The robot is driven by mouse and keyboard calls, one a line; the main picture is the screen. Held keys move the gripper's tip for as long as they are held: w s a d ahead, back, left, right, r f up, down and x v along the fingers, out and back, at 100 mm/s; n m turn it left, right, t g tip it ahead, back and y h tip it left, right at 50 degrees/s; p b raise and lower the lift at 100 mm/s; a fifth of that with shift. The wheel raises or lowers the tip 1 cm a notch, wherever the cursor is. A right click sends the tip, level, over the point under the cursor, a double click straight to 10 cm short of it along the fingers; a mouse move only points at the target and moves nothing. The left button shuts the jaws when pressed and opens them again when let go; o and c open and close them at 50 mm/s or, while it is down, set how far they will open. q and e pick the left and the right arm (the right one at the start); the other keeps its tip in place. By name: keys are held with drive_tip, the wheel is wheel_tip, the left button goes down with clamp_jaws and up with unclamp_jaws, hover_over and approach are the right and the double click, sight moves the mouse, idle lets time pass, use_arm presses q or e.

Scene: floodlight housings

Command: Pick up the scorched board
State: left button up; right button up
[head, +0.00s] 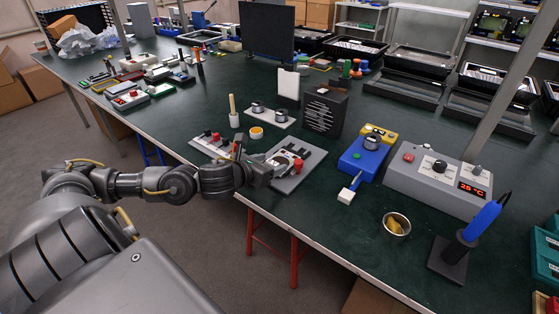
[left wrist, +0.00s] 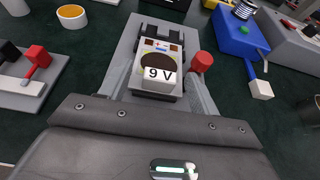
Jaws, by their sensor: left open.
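The scorched board (left wrist: 158,62) is a pale board with a dark brown burnt patch and a "9 V" label. It lies on a grey base plate (head: 308,163) near the bench's front edge. In the head view the board (head: 290,157) is partly hidden by my left gripper (head: 283,166). In the left wrist view my left gripper (left wrist: 160,88) is open, its fingers on either side of the board's near part. I cannot tell whether they touch it. A red knob (left wrist: 201,62) stands just right of the board. My right gripper is not in view.
A second grey plate with red parts (head: 212,143) lies left of the gripper. Bare green bench (head: 322,208) lies to the right.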

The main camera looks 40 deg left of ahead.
use_arm(q)
drive_tip(key=shift+w+f, duration=0.2)
drive_tip(key=shift+w, duration=0.15)
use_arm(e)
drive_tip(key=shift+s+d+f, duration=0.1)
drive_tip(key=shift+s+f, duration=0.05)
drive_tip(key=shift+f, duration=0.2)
use_arm(q)
drive_tip(key=c, duration=1.1)
drive_tip(key=shift+r, duration=0.15)
